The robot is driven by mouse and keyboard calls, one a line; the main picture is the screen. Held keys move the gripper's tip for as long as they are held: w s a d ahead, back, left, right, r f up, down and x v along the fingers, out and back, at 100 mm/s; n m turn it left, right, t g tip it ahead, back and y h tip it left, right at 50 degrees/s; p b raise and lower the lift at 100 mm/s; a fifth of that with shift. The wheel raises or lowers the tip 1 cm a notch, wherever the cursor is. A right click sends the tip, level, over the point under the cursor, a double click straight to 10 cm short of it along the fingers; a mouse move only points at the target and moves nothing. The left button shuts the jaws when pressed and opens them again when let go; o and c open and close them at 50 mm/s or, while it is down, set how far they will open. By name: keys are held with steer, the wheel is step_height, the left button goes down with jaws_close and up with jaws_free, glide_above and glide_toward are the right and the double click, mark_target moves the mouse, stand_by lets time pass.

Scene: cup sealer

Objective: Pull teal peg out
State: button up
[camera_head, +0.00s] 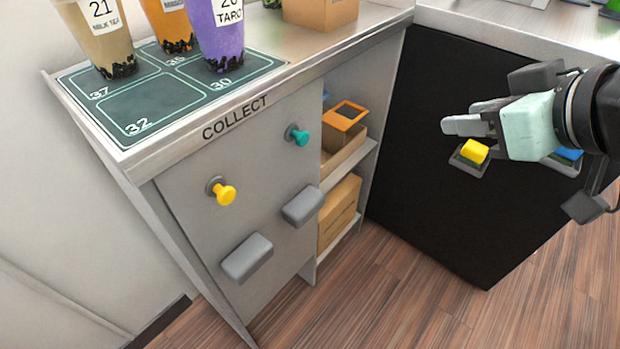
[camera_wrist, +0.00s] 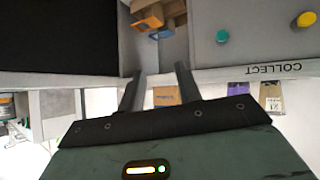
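The teal peg (camera_head: 299,136) sticks out of the grey cabinet front (camera_head: 240,225), near its upper right edge, under the COLLECT counter. The teal peg also shows in the wrist view (camera_wrist: 222,37), at the upper right. A yellow peg (camera_head: 223,192) sits to its left on the same panel and shows at the right edge of the wrist view (camera_wrist: 307,19). My gripper (camera_head: 452,125) is at the right, well apart from both pegs, in front of the black panel. In the wrist view its two fingers (camera_wrist: 161,68) stand apart with nothing between them.
Two grey handles (camera_head: 247,258) (camera_head: 303,206) jut from the panel below the pegs. Open shelves with boxes (camera_head: 340,212) lie right of it. Drink cups (camera_head: 218,35) stand on the counter mat. A yellow button (camera_head: 474,151) is on the black panel (camera_head: 425,195) near my gripper.

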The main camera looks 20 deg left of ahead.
steer(key=a+f+n+t+y+b, duration=0.1)
steer(key=a+f+n+y+b, duration=0.2)
steer(key=f+b, duration=0.6)
steer(key=n+g+y, duration=0.2)
steer(key=n+y, duration=0.1)
steer(key=y, duration=0.4)
glide_toward(305, 140)
steer(key=b+x, duration=0.1)
steer(key=x, duration=0.8)
steer(key=shift+a+b, duration=0.1)
steer(key=shift+b, duration=0.3)
jaws_close()
